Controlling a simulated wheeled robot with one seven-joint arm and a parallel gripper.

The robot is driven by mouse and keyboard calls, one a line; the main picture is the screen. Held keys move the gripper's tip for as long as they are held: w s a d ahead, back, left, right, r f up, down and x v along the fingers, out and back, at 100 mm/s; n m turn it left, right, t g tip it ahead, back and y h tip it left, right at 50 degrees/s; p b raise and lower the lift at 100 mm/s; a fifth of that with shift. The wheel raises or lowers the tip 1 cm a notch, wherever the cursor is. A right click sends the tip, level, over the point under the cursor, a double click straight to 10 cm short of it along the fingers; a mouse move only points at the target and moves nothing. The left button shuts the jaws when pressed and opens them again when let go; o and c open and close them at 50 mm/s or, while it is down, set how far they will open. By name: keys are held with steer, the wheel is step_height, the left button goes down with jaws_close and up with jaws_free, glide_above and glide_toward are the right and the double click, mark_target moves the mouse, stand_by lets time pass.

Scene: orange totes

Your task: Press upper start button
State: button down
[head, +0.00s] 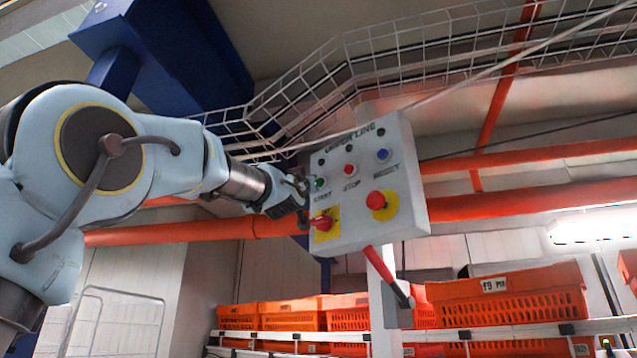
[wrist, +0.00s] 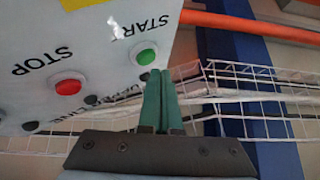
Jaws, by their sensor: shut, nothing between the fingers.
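The grey control box (head: 365,222) is on a post in the head view, with lettering along its top that seems to end in "LINE". The green START button (head: 319,182) is on its left side; in the wrist view the green button (wrist: 146,56) shows beside the upside-down word START. My gripper (head: 304,190) is beside the box's left edge, close to this button. In the wrist view my gripper (wrist: 157,76) is shut and empty, its teal fingertips close to the green button's edge. I cannot tell whether they touch it.
The red STOP button (head: 348,169) and blue RESET button (head: 382,154) share the panel. Below are a red rotary switch (head: 323,223) and a red knob (head: 375,199) on yellow plates. A red-handled lever (head: 384,272) sticks out underneath. Wire cable trays and orange pipes run behind.

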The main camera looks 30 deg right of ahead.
steer(key=shift+d, duration=0.1)
steer(key=shift+w+d, duration=0.1)
steer(key=shift+d, duration=0.2)
